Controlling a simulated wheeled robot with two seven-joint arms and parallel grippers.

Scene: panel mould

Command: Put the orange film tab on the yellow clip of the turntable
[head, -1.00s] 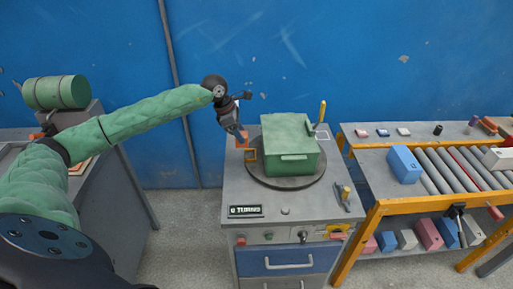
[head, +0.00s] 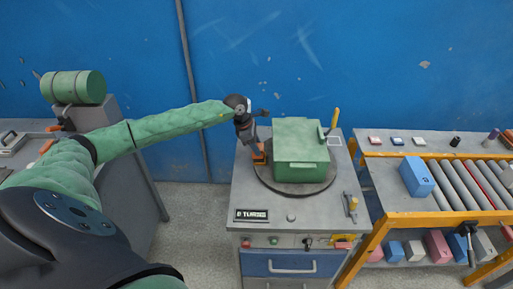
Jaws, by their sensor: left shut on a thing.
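My left gripper (head: 257,147) reaches down at the left side of the green box-shaped mould on the turntable. It is shut on the orange film tab (head: 259,152), of which only a small part shows. The yellow clip (head: 260,161) is a small orange-yellow piece at the turntable's left edge, right below the gripper and partly covered by it. I cannot tell whether the tab touches the clip. The turntable (head: 295,187) is a dark round plate under the green mould (head: 299,142). My right gripper is not in view.
A yellow-handled tool (head: 334,120) stands behind the mould, and another (head: 352,205) lies at the bench's right. A roller table (head: 395,216) with a blue block (head: 416,176) is at right. The bench front is mostly clear.

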